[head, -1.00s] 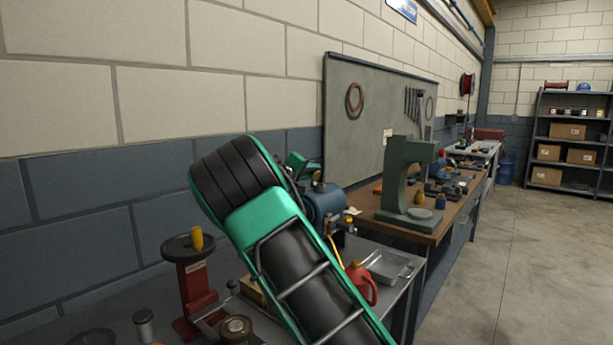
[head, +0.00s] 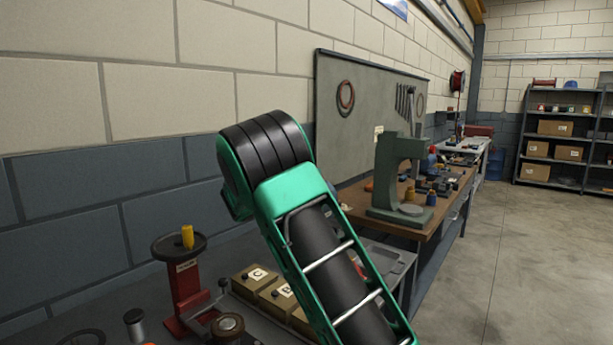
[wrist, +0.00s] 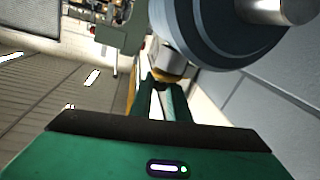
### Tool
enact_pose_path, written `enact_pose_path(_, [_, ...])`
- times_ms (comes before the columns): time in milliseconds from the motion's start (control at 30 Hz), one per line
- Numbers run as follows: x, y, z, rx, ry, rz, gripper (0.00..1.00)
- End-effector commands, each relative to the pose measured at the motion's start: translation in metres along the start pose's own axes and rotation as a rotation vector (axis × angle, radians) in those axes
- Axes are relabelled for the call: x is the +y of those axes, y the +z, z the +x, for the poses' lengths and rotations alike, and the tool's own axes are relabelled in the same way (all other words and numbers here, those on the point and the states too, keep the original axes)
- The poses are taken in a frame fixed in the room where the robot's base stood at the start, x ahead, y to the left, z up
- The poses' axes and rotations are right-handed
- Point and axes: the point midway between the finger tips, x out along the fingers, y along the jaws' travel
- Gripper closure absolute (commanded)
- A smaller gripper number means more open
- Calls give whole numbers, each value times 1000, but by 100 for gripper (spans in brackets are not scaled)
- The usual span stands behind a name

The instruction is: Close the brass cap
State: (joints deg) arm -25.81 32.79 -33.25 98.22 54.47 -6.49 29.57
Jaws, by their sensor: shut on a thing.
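A brass-coloured cap (wrist: 178,76) shows in the wrist view, below a light metal neck on the blue-grey casing (wrist: 205,50). My gripper (wrist: 164,82) has its green fingertips close together at the cap. It is shut on the cap, though the contact is small and partly hidden. I cannot tell how far the cap is turned. In the head view my green and black arm covers the casing, the cap and the gripper.
On the near bench stand a red stand with a handwheel (head: 179,246) and yellow knob, and small lettered boxes (head: 254,278). A green press (head: 398,172) stands on the wooden bench behind. Open floor (head: 530,250) lies to the right.

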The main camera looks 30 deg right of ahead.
Motion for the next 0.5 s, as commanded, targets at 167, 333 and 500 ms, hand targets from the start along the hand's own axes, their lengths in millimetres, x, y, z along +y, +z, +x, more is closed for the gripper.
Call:
enact_pose_path(167, [0, 6, 0, 12, -1, 97, 100])
enact_pose_path(333, [1, 7, -1, 23, 0, 160, 100])
enact_pose_path(500, [1, 8, -1, 28, 0, 190, 100])
